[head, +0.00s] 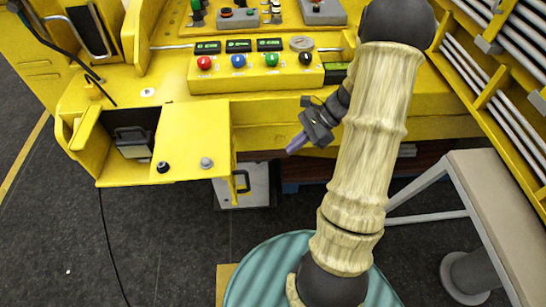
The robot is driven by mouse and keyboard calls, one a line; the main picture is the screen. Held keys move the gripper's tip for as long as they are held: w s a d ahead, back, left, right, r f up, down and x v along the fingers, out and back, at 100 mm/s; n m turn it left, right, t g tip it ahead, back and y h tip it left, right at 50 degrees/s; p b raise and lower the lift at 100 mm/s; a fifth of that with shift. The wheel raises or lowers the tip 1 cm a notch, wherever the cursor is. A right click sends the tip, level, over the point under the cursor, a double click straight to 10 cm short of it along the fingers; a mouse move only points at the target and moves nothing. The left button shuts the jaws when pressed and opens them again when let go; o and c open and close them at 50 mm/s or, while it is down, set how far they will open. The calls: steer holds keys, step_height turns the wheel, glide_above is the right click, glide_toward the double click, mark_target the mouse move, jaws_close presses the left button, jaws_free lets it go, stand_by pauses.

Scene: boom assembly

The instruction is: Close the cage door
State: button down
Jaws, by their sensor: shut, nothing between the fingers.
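The yellow cage (195,133) is a box at the front left of the yellow console. A dark device (132,140) shows through its opening. The door's hinge line is hard to make out.
A button box (255,72) with coloured buttons sits on the console behind. A grey bench (490,215) stands at right, near racks of metal bars (500,95). A pale box (255,188) is on the floor behind the door. The dark floor (160,245) in front of the cage looks mostly clear.

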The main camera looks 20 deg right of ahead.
steer(key=a+r+p+x, duration=0.1)
steer(key=a+r+x, duration=0.1)
steer(key=x, duration=1)
steer(key=shift+a, duration=0.15)
